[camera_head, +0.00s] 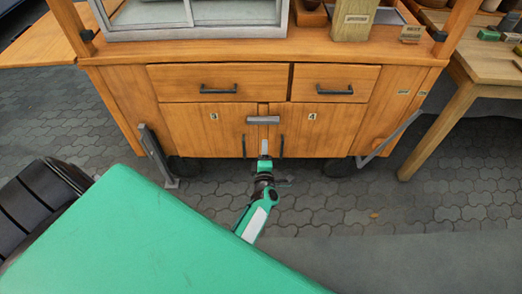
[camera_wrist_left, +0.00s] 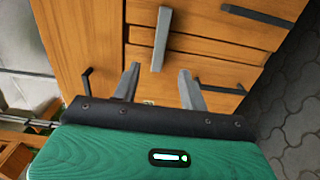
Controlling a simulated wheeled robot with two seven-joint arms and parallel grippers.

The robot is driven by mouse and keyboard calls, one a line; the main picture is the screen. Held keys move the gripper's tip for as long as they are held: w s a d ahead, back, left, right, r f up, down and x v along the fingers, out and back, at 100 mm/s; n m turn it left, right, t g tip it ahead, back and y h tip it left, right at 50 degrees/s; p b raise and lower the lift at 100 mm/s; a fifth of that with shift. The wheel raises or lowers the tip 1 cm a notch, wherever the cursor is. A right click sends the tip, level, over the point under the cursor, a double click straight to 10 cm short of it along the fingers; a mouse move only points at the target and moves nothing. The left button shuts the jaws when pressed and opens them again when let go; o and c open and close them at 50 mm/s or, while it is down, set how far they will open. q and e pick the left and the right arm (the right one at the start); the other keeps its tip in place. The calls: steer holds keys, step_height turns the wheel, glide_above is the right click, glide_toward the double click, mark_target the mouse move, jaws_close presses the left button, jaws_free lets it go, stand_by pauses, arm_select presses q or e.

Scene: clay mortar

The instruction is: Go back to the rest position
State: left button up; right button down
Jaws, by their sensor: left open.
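My left gripper (camera_head: 264,148) is in front of the wooden cart's lower doors, just below a grey bar (camera_head: 263,119) mounted where the doors meet. In the left wrist view the two grey fingers of the left gripper (camera_wrist_left: 160,84) are spread apart with nothing between them. The grey bar (camera_wrist_left: 161,38) shows beyond the fingertips, apart from them. My right gripper is in neither view.
The cart (camera_head: 110,85) has two shut drawers (camera_head: 218,83) with dark handles and shut doors below. Grey legs (camera_head: 158,155) stand out at both sides. A wooden table (camera_head: 465,65) stands at the right. Paved floor (camera_head: 330,200) is clear in front.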

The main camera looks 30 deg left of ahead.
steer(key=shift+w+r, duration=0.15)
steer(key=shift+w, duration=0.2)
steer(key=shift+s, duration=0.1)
